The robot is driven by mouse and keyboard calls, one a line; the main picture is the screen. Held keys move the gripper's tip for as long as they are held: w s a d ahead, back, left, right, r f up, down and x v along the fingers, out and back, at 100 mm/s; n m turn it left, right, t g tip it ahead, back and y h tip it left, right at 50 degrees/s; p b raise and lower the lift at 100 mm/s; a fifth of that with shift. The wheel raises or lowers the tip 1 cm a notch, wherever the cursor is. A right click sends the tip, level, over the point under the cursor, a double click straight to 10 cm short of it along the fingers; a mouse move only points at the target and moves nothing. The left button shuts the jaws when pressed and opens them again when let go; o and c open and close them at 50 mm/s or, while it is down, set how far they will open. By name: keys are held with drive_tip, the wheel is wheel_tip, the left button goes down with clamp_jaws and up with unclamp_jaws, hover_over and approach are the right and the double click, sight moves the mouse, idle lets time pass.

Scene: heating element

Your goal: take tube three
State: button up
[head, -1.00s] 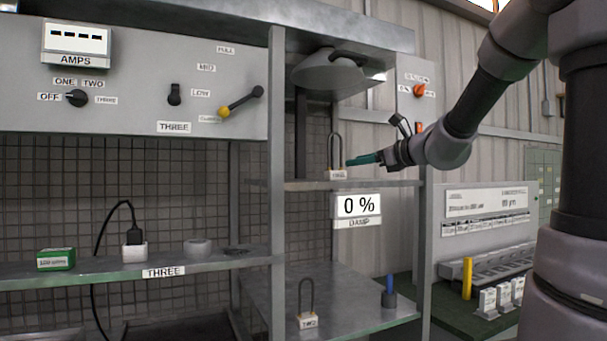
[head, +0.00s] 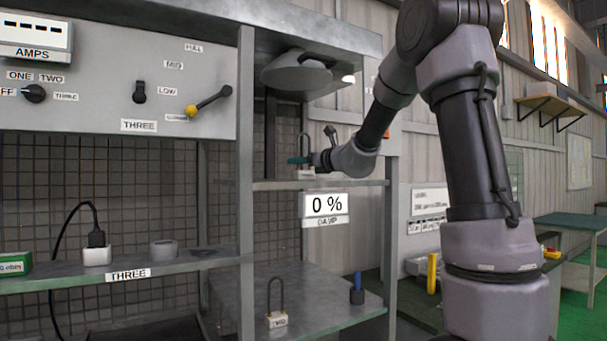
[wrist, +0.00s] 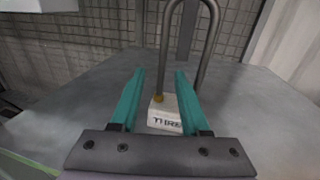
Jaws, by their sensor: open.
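Tube three (head: 306,147) is a dark grey upside-down U-shaped tube on a white block, upright on the middle shelf. In the wrist view, its block (wrist: 165,122), marked "THREE", appears between my fingers. The near leg shows between the fingertips and the other leg to the right of the right fingertip. My gripper (head: 298,161), with teal fingers, is open and level at the tube, above the shelf. The wrist view shows the fingers (wrist: 160,76) apart with nothing clamped. I cannot tell whether they touch the tube.
The middle shelf (head: 350,183) has bare room around the tube. A grey hood (head: 297,73) hangs above. A "0 %" damp display (head: 326,205) is below the shelf edge. On the lower shelf stand tube two (head: 277,300) and a blue-topped holder (head: 357,288).

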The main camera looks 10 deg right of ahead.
drive_tip(key=shift+w+a, duration=0.3)
drive_tip(key=shift+w, duration=0.25)
clamp_jaws()
idle(1.0)
